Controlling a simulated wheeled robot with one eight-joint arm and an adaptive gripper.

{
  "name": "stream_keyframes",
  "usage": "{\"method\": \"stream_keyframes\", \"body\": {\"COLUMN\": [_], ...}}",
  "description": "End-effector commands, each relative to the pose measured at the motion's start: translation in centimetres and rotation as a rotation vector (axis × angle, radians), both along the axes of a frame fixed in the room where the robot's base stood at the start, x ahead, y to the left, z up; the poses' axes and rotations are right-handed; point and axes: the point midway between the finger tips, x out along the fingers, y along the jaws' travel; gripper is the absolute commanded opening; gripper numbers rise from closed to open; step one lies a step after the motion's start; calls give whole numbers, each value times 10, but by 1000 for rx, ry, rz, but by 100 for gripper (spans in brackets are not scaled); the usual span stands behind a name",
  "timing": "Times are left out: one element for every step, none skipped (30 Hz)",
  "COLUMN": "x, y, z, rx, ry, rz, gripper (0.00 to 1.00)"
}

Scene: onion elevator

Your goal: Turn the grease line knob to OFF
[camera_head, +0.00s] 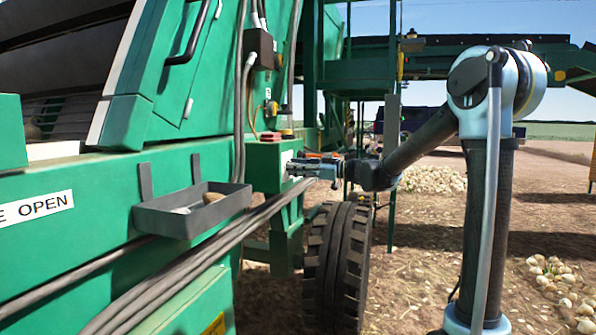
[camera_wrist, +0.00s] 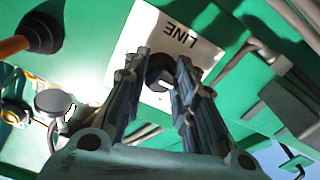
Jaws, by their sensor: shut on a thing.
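The grease line knob (camera_wrist: 160,72) is a round black knob with a white mark, on a white label plate (camera_wrist: 192,38) that reads "LINE" upside down in the wrist view. The rest of the label is hidden or washed out by glare. My gripper (camera_wrist: 160,75) has its two fingers on either side of the knob and is shut on it. In the head view my gripper (camera_head: 290,167) reaches left to the green box on the machine's side, and the knob itself is hidden there.
A grey tray (camera_head: 190,212) juts from the green machine left of my gripper, with hoses (camera_head: 200,258) running below it. A big black tyre (camera_head: 338,262) stands under my wrist. In the wrist view, a black knob-like part (camera_wrist: 52,103) and an orange-handled part (camera_wrist: 38,35) lie left.

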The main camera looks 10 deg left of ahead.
Motion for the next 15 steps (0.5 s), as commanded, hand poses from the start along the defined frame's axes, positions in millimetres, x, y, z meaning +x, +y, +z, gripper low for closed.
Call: {"method": "stream_keyframes", "body": {"x": [2, 2, 2, 1, 1, 1, 1, 1, 1, 1, 1, 0, 0, 0, 0], "y": [0, 0, 0, 0, 0, 0, 0, 0, 0, 0, 0, 0, 0, -1, -2], "z": [0, 0, 0, 0, 0, 0, 0, 0, 0, 0, 0, 0, 0, 0, 0], "rx": [-2, -1, -1, -1, -1, 0, 0, 0, 0, 0, 0, 0, 0, 0, 0], "ry": [-1, 0, 0, 0, 0, 0, 0, 0, 1, 1, 1, 1, 1, 1, 1], "rz": [-4, -3, -3, -3, -2, -2, -2, -2, -2, -1, -1, -1, -1, -1, -1], "gripper": [28, 35, 44, 46, 46, 46, 46, 46, 46, 46, 46, 46, 46, 46, 46]}}
